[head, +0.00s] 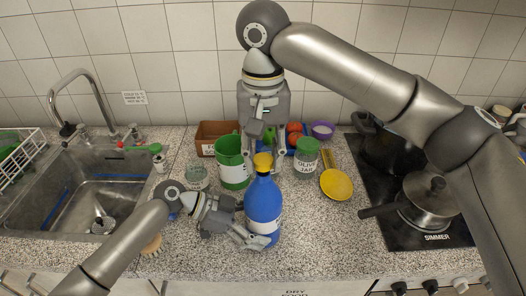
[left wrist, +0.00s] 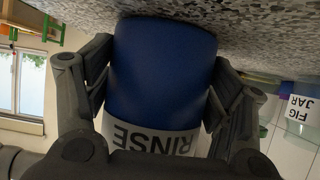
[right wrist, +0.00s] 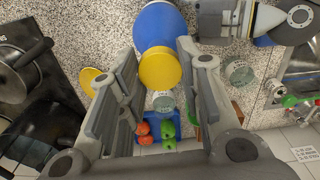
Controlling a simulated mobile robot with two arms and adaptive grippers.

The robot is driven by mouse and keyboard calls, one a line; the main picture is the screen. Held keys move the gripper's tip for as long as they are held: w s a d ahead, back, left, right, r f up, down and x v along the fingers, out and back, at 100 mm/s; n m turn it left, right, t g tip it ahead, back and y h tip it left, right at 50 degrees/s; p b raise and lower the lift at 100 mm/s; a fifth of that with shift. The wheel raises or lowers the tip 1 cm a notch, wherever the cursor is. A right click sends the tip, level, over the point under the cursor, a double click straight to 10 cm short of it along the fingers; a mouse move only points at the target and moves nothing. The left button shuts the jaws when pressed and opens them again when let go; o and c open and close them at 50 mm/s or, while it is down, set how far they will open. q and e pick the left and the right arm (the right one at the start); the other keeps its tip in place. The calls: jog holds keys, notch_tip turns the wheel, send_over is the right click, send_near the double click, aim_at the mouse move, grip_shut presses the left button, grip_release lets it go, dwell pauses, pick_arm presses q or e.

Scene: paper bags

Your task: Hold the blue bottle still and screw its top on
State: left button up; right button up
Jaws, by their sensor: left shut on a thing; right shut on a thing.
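The blue bottle (head: 263,205) stands upright on the speckled counter, its white label reading RINSE in the left wrist view (left wrist: 160,85). My left gripper (head: 250,232) is shut on the bottle's lower body, one finger on each side. The yellow top (head: 263,161) is at the bottle's neck. My right gripper (head: 264,158) comes down from above and is shut on the top. In the right wrist view the top (right wrist: 160,68) lies between the fingertips, in line with the blue bottle (right wrist: 160,25). The neck and thread are hidden, so I cannot tell how tightly the top sits.
A green container (head: 232,165) and a glass jar (head: 197,177) stand left of the bottle. The olive jar (head: 306,160) and a yellow dish (head: 337,185) are to the right. A sink (head: 95,190) is far left, a stove with a pot (head: 424,200) far right. Front right counter is clear.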

jog(key=shift+f, duration=1.45)
dwell(0.5)
jog(key=o, duration=0.7)
jog(key=n, duration=0.4)
jog(key=shift+n, duration=0.3)
jog(key=shift+c, duration=0.5)
